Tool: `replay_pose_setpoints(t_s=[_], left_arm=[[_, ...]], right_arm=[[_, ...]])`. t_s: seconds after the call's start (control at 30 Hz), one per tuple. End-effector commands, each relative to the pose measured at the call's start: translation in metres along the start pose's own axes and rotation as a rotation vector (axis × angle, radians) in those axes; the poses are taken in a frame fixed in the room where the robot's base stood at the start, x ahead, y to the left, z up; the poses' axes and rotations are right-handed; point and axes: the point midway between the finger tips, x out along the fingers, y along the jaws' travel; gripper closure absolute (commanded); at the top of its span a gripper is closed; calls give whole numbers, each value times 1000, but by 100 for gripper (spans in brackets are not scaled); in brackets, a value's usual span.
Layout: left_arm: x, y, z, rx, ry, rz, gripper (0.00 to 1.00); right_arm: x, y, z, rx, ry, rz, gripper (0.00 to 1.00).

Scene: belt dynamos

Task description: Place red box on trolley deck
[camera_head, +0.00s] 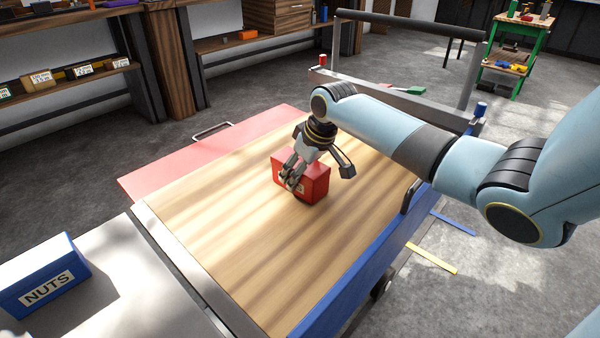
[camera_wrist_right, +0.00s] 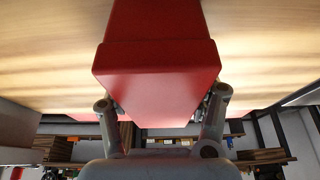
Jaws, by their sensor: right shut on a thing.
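The red box (camera_head: 312,181) is over the middle of the trolley's wooden deck (camera_head: 240,230) in the head view. My right gripper (camera_head: 296,172) is shut on the red box, with its fingers around the sides. In the right wrist view the red box (camera_wrist_right: 158,70) fills the upper middle, between the two grey fingers of my right gripper (camera_wrist_right: 160,118). The deck shows behind it. I cannot tell whether the underside of the box touches the deck. My left gripper is not in view.
A blue box labelled NUTS (camera_head: 45,275) stands on a grey surface (camera_head: 110,285) at the lower left. A red panel (camera_head: 165,180) borders the deck's far left side, and a blue panel (camera_head: 365,285) its near right side. The trolley's handle frame (camera_head: 410,28) rises at the back. The deck around the box is clear.

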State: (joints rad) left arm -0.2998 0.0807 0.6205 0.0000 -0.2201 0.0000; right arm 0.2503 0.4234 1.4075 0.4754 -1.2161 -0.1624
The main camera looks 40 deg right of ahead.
Motion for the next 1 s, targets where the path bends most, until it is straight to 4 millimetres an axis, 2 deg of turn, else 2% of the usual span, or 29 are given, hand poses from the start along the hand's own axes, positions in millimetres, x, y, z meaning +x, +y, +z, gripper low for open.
replay_pose_setpoints(t_s=[0.07, 0.1, 0.27, 0.53, 0.63, 0.77, 1.0], left_arm=[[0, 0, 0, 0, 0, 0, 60], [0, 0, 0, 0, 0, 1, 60], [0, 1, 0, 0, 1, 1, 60], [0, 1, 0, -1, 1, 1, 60], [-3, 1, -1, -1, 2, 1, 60], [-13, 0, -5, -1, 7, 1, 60], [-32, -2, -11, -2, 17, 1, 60]], right_arm=[[1, 0, 0, 0, 2, 0, 100], [2, 0, 1, 0, -1, 0, 39], [2, 0, 1, 0, -1, 0, 18], [1, 0, 1, 0, -1, 0, 18], [-6, 0, 0, 0, -1, 1, 18], [-30, 1, -2, -2, 2, 2, 18], [-85, 1, -2, -3, 1, 3, 18]])
